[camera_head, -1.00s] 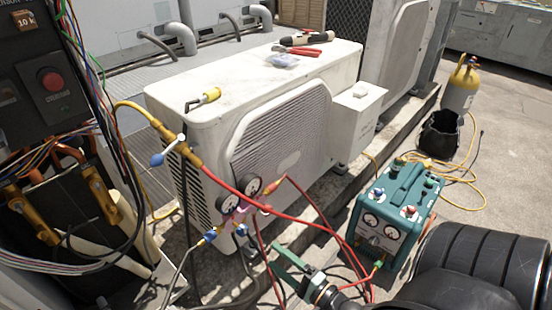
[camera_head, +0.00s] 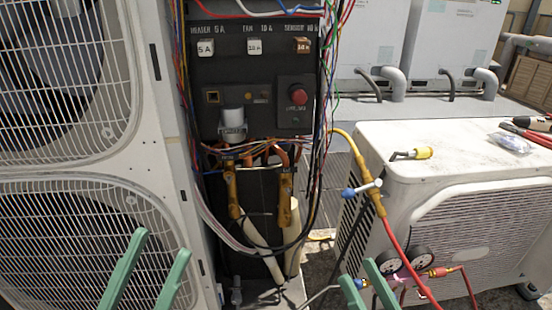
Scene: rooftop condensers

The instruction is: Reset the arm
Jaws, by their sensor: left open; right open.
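My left gripper (camera_head: 162,242) shows at the lower left of the head view. Its two green fingers stand apart with nothing between them, in front of the lower fan grille of the large condenser (camera_head: 180,200). My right gripper (camera_head: 358,269) shows at the bottom, right of the middle. Its green fingertips are apart, in front of the gauges' blue-ended hose area. No held object shows in it. The rest of both arms is cut off by the bottom edge.
An open control panel (camera_head: 255,75) with loose wires and copper pipes stands in the middle. A white condenser unit (camera_head: 440,165) is at the right, with pressure gauges (camera_head: 420,258) and a red hose (camera_head: 400,255) before it. Pliers (camera_head: 530,134) lie on top.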

